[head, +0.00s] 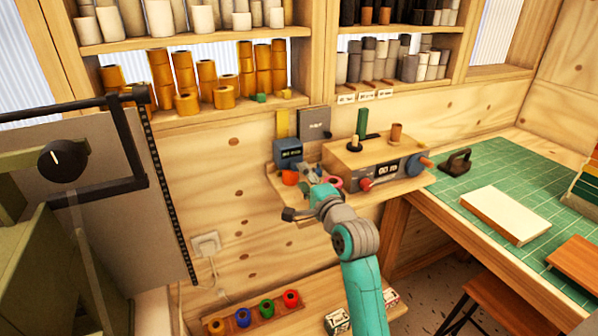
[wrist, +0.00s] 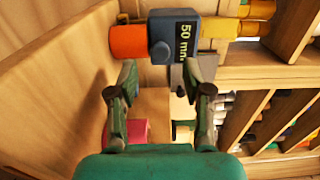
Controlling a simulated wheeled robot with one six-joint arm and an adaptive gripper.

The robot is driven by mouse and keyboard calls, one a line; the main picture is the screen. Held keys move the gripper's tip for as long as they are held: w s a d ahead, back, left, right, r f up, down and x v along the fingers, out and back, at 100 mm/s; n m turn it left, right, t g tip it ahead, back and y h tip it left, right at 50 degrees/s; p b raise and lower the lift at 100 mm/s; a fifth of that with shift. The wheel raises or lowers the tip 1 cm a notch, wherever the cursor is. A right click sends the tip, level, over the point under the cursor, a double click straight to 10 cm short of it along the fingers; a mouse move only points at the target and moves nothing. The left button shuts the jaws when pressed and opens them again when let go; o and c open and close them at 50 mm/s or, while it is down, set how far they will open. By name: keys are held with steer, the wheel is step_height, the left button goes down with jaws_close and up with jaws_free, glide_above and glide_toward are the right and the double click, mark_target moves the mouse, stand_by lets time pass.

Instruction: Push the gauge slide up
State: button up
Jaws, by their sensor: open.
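The gauge slide (head: 288,152) is a blue-grey block with a dark display, low on the wall behind the shelf. In the wrist view the slide (wrist: 178,38) reads "50 mm" and has a rounded knob on its face. A yellow scale (head: 282,123) rises above it; this scale (wrist: 221,27) runs to the right in the wrist view. An orange roll (wrist: 129,42) is just below the slide. My gripper (head: 311,173) is in front of the shelf. In the wrist view my gripper (wrist: 160,80) is open and empty, its fingertips pointing towards the slide with no clear contact.
A pink roll (wrist: 130,132) is near one finger. A wooden device (head: 375,160) with a display, a red knob and upright posts stands right of the gauge. A grey plate (head: 314,122) hangs beside the scale. Shelves of rolls are above; a green mat (head: 530,180) covers the right bench.

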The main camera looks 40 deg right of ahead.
mark_target(296, 168)
steer(key=shift+x, duration=1.9)
steer(key=shift+c, duration=0.3)
jaws_close()
steer(key=shift+r, duration=0.1)
